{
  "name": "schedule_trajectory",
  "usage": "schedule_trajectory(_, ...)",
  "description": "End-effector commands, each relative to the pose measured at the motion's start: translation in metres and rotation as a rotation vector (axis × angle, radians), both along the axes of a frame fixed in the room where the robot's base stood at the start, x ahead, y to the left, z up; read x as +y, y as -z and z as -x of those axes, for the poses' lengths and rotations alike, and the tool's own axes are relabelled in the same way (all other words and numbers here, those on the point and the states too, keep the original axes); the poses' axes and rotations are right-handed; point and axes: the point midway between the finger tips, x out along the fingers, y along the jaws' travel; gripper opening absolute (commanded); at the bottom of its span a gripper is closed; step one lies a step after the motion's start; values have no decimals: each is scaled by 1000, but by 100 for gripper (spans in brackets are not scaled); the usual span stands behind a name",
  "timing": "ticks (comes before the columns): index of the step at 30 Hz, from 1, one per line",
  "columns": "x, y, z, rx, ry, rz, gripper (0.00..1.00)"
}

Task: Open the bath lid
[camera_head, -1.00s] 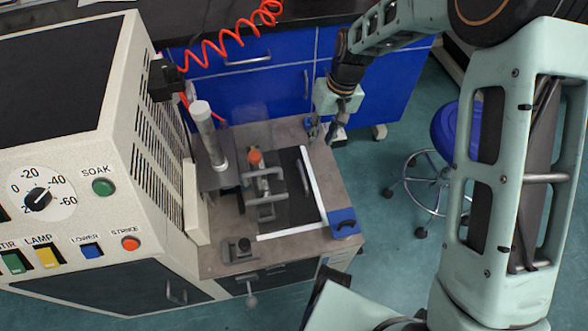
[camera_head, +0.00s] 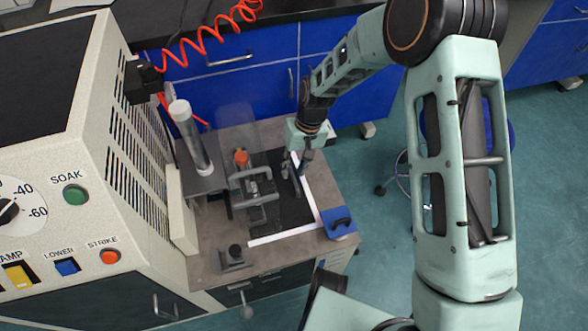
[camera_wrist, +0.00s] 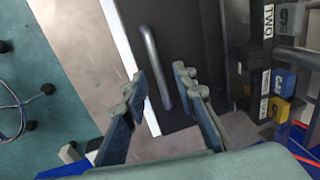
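The bath lid looks to be the flat dark panel (camera_head: 290,212) on the bench top, edged by white strips on two sides. It lies flat. In the wrist view the dark panel (camera_wrist: 190,30) carries a grey bar handle (camera_wrist: 152,62). My gripper (camera_head: 301,170) is over the panel's far right part in the head view. In the wrist view my gripper (camera_wrist: 158,85) has its two fingers spread, with the handle's near end showing between them. I cannot tell whether the fingers touch the handle. Nothing is held.
A metal clamp fixture with an orange knob (camera_head: 240,157) stands left of the panel, beside a clear upright cylinder (camera_head: 188,135). A blue block (camera_head: 341,222) sits at the bench's right corner. The white control cabinet (camera_head: 90,150) fills the left. A blue stool stands right, partly behind my arm.

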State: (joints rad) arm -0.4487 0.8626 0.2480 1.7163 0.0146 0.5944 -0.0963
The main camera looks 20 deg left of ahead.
Motion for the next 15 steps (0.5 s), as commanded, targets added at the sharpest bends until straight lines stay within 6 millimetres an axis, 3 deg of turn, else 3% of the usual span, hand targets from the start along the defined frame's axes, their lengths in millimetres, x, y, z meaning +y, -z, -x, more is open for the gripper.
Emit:
schedule_trajectory(8, 0, 1, 0, 0, 0, 0, 25)
schedule_trajectory(15, 0, 1, 0, 0, 0, 0, 0)
